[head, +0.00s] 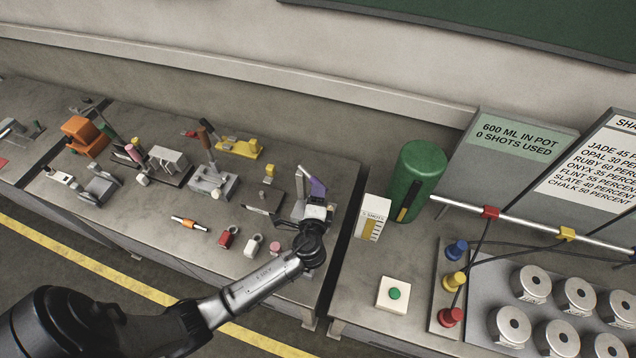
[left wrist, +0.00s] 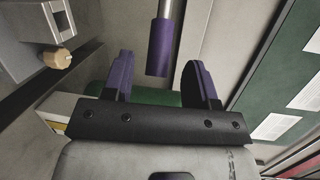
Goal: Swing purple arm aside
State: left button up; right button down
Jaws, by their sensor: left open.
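The purple arm (head: 317,187) is a purple-gripped lever on a small metal fixture at the right end of the left workbench. In the left wrist view its purple grip (left wrist: 159,46) hangs from a bright metal rod and lines up with the gap between my fingers. My left gripper (head: 316,210) is close to the lever and hides part of the fixture. In the left wrist view my left gripper (left wrist: 162,82) is open, with space on both sides of the grip. I cannot tell how deep the grip is between the fingers. My right gripper is not in view.
A green cylinder (head: 417,178) and a white carton (head: 372,218) stand right of the gap between benches. A grey lever fixture (head: 212,182), a red padlock (head: 228,237) and a white padlock (head: 254,246) are to the left.

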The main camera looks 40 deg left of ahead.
aim_at(312, 179)
pick_arm(q)
jog(key=shift+x, duration=2.4)
jog(key=shift+c, duration=0.3)
grip_shut()
